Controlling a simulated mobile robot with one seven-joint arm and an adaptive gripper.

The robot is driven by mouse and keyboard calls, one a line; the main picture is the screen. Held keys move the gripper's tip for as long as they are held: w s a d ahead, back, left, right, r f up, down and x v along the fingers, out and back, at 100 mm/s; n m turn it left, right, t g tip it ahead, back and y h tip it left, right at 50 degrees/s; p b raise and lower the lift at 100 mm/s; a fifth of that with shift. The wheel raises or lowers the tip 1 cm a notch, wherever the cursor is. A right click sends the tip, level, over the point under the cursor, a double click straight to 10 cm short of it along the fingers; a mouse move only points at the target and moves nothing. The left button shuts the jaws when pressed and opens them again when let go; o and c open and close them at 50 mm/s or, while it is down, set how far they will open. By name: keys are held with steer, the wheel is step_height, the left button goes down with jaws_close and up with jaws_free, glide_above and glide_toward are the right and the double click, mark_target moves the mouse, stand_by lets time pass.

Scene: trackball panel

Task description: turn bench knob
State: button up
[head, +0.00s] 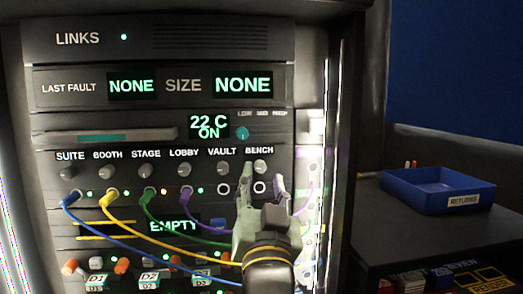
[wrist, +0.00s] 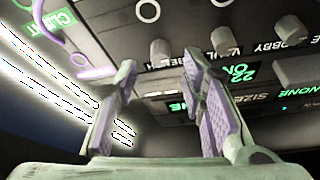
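The bench knob (head: 260,166) is a small grey knob under the BENCH label, at the right end of a row of knobs on the rack. It also shows in the wrist view (wrist: 160,51), upside down, with its label below it. My gripper (head: 261,184) is open, its fingers pointing up toward the bench knob from in front of the panel. In the wrist view the gripper (wrist: 159,67) has its two fingertips apart, with the bench knob seen between and beyond them. I cannot tell whether either finger touches it.
The vault knob (head: 223,168) is just left of the bench knob. An empty ring socket (head: 260,187) sits below the bench knob. Blue, yellow, green and purple cables (head: 130,213) hang across the panel. A blue tray (head: 437,190) stands on the dark desk at right.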

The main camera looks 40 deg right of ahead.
mark_target(260, 167)
steer(key=shift+p+x, duration=0.9)
steer(key=shift+x, duration=0.6)
steer(key=shift+c, duration=0.4)
jaws_close()
